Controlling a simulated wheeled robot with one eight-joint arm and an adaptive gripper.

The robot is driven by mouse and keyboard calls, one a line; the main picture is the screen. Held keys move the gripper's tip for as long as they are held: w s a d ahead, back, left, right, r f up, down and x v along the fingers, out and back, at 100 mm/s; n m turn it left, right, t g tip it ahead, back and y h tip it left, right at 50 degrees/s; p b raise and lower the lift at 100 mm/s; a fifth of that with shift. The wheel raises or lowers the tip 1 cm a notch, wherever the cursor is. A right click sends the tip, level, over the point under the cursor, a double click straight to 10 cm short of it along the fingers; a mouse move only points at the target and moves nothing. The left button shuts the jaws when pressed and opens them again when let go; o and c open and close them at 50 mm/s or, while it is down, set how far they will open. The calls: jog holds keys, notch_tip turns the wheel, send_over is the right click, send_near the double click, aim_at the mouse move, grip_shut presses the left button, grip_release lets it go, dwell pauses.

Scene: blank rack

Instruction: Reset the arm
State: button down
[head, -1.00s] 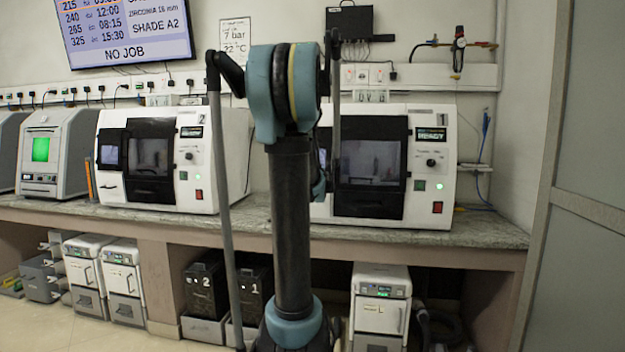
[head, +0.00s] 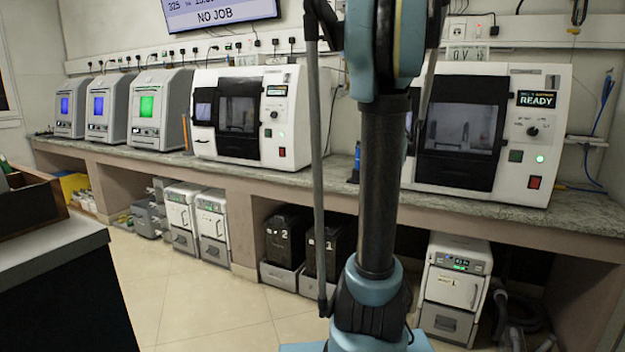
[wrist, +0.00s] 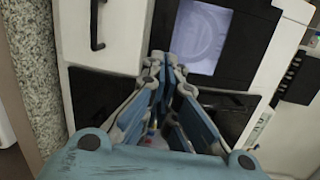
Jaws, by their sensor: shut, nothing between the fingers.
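My arm (head: 382,190) rises in the middle of the head view, blue and black, in front of the bench. My gripper (wrist: 165,62) shows in the wrist view with its blue and grey fingers together at the tips and nothing held. It points toward the front of a white machine (wrist: 125,30) with a black panel, a lit window (wrist: 200,38) and a dark handle (wrist: 97,25). The gap between fingertips and machine cannot be judged. In the head view I cannot make out the gripper; the arm column hides part of the right machine.
Milling machine 1 (head: 545,140), reading READY, and another white machine (head: 285,115) stand on the granite bench (head: 330,185). Several smaller units with lit screens (head: 147,107) are further left. A dark-sided counter (head: 60,285) is at near left. Tiled floor (head: 205,300) between is clear.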

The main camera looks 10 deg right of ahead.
jog(key=s+a+f+n+g+y, duration=0.4)
jog(key=s+a+f+n+g, duration=0.2)
jog(key=s+a+f+n, duration=0.85)
jog(key=s+a+f+n+g+y, duration=0.1)
jog(key=s+a+f+n+g, duration=0.2)
jog(key=s, duration=1)
jog(key=s+a+f+n+g+y, duration=0.2)
jog(key=s+a+f+n, duration=0.4)
jog(key=s+a+f, duration=0.4)
jog(key=s+g, duration=0.1)
jog(key=s, duration=0.3)
jog(key=shift+f+n+g, duration=0.35)
jog(key=shift+g, duration=0.05)
